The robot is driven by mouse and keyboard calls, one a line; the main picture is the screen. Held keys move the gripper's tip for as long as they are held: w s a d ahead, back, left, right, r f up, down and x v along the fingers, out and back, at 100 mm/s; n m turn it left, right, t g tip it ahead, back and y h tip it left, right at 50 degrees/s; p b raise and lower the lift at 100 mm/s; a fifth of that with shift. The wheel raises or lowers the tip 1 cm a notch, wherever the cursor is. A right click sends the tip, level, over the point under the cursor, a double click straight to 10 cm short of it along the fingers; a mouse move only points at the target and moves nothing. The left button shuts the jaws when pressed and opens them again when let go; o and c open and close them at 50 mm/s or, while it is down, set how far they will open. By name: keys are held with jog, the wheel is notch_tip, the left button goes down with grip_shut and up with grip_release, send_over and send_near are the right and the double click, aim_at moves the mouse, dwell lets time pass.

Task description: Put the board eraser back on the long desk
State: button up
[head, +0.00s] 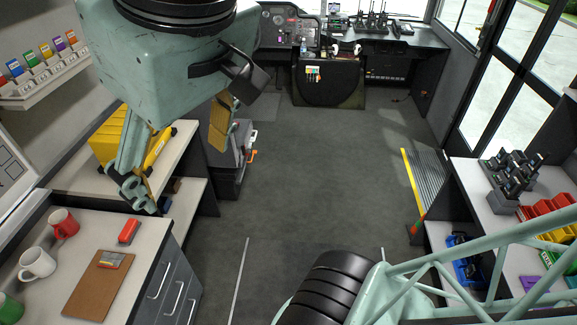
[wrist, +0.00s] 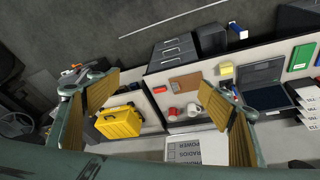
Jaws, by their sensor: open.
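The long desk (head: 92,232), with a pale top and grey drawers, stands at the lower left in the head view; it also shows in the wrist view (wrist: 210,77). A small red block (head: 129,231) lies on it beside a brown clipboard (head: 95,290); it also shows in the wrist view (wrist: 159,90).
A red mug (head: 63,223) and white mug (head: 36,263) stand on the desk. A yellow case (head: 108,137) sits on the neighbouring shelf unit. A right-hand counter (head: 480,190) holds radios and coloured bins. The middle floor (head: 310,180) is clear.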

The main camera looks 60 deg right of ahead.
jog(key=s, duration=0.2)
jog(key=s+a, duration=0.1)
jog(key=shift+a+f, duration=0.1)
jog(key=shift+f, duration=0.2)
